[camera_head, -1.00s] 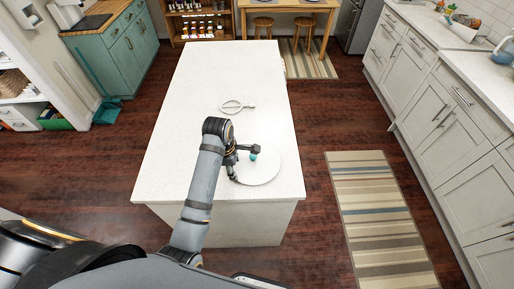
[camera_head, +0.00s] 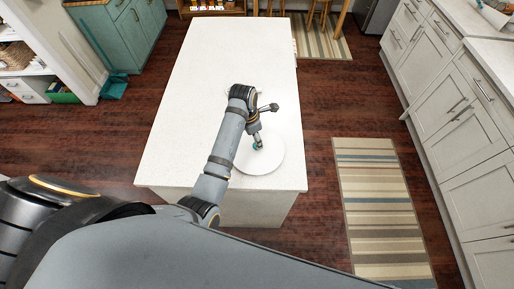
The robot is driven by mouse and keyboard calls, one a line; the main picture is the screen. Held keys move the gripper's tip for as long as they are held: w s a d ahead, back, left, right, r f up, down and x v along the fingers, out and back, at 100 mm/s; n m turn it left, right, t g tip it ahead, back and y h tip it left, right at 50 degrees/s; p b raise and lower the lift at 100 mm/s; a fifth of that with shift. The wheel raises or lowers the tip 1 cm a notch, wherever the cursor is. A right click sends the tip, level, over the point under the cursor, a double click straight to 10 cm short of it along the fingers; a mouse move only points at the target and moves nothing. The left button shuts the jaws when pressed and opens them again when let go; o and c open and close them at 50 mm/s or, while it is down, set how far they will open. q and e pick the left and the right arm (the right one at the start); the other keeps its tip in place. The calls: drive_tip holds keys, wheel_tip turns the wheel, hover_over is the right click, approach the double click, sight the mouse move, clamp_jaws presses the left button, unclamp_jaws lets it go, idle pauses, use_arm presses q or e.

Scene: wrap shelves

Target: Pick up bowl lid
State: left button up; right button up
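The bowl lid (camera_head: 269,164) is a white round disc near the front right part of the white island top (camera_head: 190,120). It seems to lie flat; whether a bowl is under it I cannot tell. My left gripper (camera_head: 258,145) points down over the middle of the lid. A small teal spot shows at its fingertips; I cannot tell whether this is a knob on the lid or part of the gripper. The fingers are too small to tell whether they are open or shut. My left arm hides part of the lid's left side. My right gripper is not in view.
The rest of the island top is mostly clear. A striped rug (camera_head: 378,210) lies on the wooden floor to the right, before white cabinets (camera_head: 455,110). A teal cabinet (camera_head: 125,35) and white shelves (camera_head: 45,60) stand at the left.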

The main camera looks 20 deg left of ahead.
use_arm(q)
wheel_tip(320, 180, down, 4)
drive_tip(key=shift+d+r+p, duration=0.1)
drive_tip(key=shift+d+p, duration=0.05)
drive_tip(key=shift+p, duration=0.6)
drive_tip(key=shift+w+f, duration=0.15)
drive_tip(key=shift+f, duration=0.15)
clamp_jaws()
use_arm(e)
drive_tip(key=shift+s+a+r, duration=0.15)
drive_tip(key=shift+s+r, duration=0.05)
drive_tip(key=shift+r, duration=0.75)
